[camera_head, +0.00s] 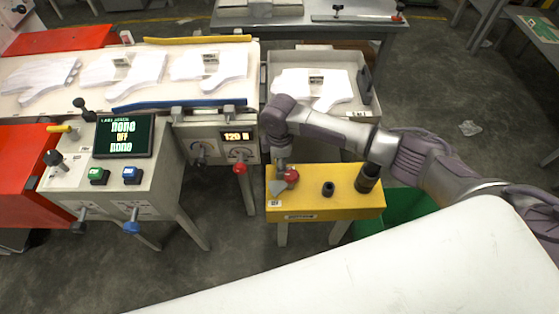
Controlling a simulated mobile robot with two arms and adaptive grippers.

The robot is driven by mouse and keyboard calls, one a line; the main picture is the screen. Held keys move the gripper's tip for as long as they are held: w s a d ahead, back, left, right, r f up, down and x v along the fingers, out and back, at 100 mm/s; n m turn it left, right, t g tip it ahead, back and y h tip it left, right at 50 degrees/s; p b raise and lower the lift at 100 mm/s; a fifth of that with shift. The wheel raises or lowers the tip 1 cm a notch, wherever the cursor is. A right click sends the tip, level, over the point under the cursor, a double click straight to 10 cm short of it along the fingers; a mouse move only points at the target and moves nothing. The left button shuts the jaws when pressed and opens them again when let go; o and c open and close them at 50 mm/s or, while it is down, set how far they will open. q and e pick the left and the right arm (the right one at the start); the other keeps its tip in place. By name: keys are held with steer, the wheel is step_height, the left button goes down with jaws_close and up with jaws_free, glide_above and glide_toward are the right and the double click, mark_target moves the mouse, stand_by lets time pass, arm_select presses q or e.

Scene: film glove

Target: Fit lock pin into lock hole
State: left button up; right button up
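My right arm reaches in from the right, and its gripper (283,160) points down over the left part of a yellow stand (308,207). A red ball knob (291,176) is right at the fingertips, perhaps the head of the lock pin; its shaft is hidden. I cannot tell whether the fingers are closed on it. A small grey plate (277,187) lies beside the knob. A short black cylinder (328,189) stands mid-stand. No lock hole can be made out clearly. My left gripper is not in view.
A taller black cylinder (367,180) stands at the stand's right end. A grey control console (120,180) with a screen is at left. White glove shapes (210,68) lie on the bench behind. A green bin (402,208) is right of the stand. A white surface (400,270) fills the lower right.

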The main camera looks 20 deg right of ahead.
steer(key=shift+s+f, duration=0.1)
steer(key=shift+s, duration=0.15)
